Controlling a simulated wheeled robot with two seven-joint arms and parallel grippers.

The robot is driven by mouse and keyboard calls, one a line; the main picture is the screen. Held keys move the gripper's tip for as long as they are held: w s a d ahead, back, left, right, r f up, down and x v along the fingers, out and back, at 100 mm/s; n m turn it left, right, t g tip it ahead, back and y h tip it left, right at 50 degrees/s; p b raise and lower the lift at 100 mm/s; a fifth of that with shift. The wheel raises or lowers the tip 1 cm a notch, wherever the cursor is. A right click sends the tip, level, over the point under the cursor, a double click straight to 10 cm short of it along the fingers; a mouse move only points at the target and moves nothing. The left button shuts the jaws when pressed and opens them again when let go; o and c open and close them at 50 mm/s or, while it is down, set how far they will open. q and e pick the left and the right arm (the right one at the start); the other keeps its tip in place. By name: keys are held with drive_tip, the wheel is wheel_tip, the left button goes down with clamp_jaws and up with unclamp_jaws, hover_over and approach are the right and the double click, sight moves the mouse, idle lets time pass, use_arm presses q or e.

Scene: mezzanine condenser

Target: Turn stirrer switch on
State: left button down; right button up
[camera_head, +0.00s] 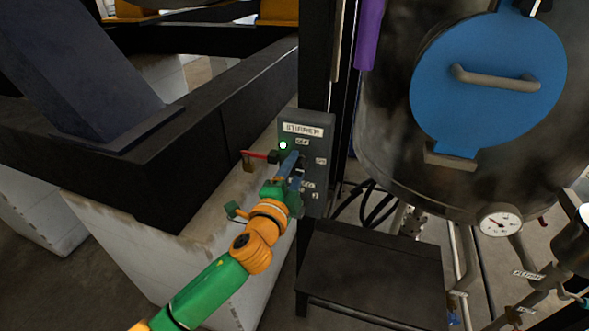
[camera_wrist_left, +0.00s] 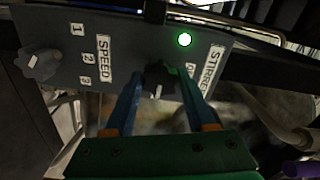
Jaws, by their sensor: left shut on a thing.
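The dark grey stirrer control box (camera_head: 318,139) is mounted on a black post in the middle of the head view, with a STIRRER label at its top. A small green lamp (camera_head: 283,145) on it is lit; it also shows in the left wrist view (camera_wrist_left: 184,40). My left gripper (camera_head: 291,164) reaches the box front from below.
A grey speed knob (camera_wrist_left: 40,64) with marks 1 to 3 sits on the same panel. A red-handled part with a padlock (camera_head: 248,162) is left of the box. A steel vessel with a blue hatch (camera_head: 485,85) stands right, and a black step (camera_head: 370,270) below.

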use_arm(q)
drive_tip(key=shift+c, duration=1.2)
unclamp_jaws()
drive_tip(key=b+v, duration=0.1)
drive_tip(key=v, duration=0.6)
